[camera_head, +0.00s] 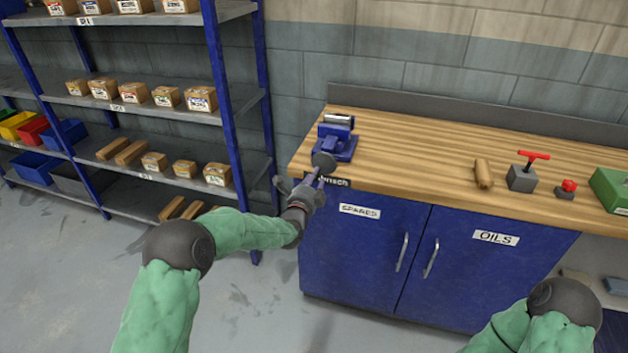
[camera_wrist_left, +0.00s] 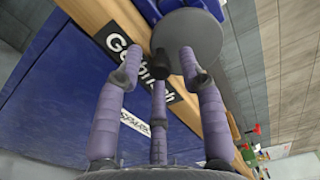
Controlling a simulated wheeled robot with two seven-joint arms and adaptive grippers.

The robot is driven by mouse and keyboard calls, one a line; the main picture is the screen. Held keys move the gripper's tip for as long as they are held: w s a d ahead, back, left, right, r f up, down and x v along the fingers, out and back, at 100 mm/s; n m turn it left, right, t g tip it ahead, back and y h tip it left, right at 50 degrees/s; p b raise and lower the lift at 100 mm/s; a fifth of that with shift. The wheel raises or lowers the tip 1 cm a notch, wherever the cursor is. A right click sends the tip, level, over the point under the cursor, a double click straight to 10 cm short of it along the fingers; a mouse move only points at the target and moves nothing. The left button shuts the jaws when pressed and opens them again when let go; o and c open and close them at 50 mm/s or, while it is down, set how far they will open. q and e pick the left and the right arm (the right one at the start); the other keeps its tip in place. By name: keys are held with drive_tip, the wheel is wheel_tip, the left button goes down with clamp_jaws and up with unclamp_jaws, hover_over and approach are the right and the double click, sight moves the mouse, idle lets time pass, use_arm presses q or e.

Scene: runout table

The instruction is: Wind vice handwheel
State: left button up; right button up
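The blue vice (camera_head: 338,142) stands at the left front corner of the wooden bench, with its grey round handwheel (camera_head: 324,162) facing the front edge. In the left wrist view the handwheel (camera_wrist_left: 190,38) is a flat grey disc with a dark knob (camera_wrist_left: 160,64) on its face. My left gripper (camera_head: 316,180) is just in front of the wheel. Its purple fingers (camera_wrist_left: 160,72) are spread, with the knob between and just beyond the tips; I cannot tell whether they touch it. My right gripper is out of view.
A wooden-topped bench (camera_head: 425,160) with blue cupboards carries a wooden handle (camera_head: 484,174), a red-handled block (camera_head: 522,178), a red button (camera_head: 567,188) and a green box (camera_head: 612,188). A shelf rack (camera_head: 225,95) stands at left.

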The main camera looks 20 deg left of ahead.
use_arm(q)
drive_tip(key=m, duration=0.5)
drive_tip(key=shift+c, duration=0.3)
clamp_jaws()
drive_tip(key=shift+d+f+n, duration=0.1)
drive_tip(key=shift+d+n, duration=0.1)
drive_tip(key=shift+n, duration=0.55)
drive_tip(key=shift+d+n, duration=0.2)
drive_tip(key=shift+n, duration=0.55)
drive_tip(key=n, duration=0.1)
drive_tip(key=d+n, duration=0.1)
drive_tip(key=n, duration=0.1)
drive_tip(key=shift+n, duration=0.4)
